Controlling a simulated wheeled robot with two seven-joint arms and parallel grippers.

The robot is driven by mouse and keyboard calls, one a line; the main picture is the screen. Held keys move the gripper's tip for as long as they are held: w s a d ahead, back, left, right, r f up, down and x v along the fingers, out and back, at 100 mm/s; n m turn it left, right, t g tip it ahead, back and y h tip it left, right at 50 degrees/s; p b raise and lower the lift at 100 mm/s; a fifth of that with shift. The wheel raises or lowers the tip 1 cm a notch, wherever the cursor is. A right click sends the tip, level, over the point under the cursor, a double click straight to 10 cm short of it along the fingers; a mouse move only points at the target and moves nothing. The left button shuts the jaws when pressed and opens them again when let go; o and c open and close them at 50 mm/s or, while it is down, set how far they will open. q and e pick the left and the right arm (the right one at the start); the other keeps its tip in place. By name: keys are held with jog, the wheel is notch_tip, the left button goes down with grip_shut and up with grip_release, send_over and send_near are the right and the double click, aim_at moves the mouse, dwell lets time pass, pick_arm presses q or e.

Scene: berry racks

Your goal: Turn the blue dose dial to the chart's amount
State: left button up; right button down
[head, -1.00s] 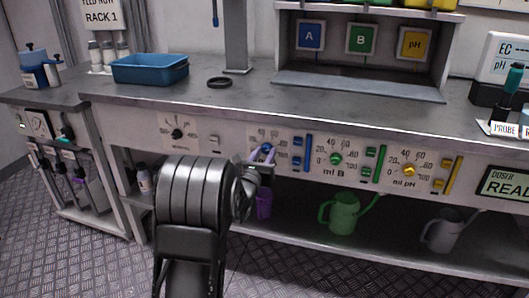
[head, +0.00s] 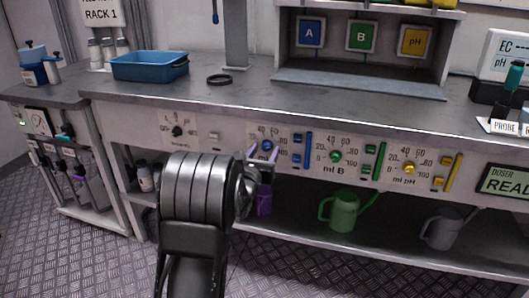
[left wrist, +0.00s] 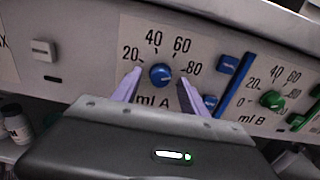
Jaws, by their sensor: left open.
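The blue dose dial (head: 267,146) is on the bench's front panel, on the scale marked ml A. In the left wrist view the blue dial (left wrist: 160,74) shows between numbers from 20 to 80, and I cannot read where its pointer stands. My left gripper (head: 263,153) is open in front of the panel. In the left wrist view the purple fingers of my left gripper (left wrist: 158,90) stand on either side of the dial, apart from each other. I cannot tell whether they touch it. The chart is not clearly in view. My right gripper is not in view.
A green dial (head: 336,156) and a yellow dial (head: 409,168) sit to the right on the same panel, with blue, green and yellow sliders beside the dials. A blue tray (head: 148,68) and a black ring (head: 219,80) lie on the bench top. A green watering can (head: 342,212) stands below.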

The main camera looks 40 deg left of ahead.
pick_arm(q)
jog(key=p+v, duration=0.2)
jog(key=v, duration=0.5)
jog(key=shift+s+d, duration=0.15)
jog(key=shift+s, duration=0.25)
dwell(0.3)
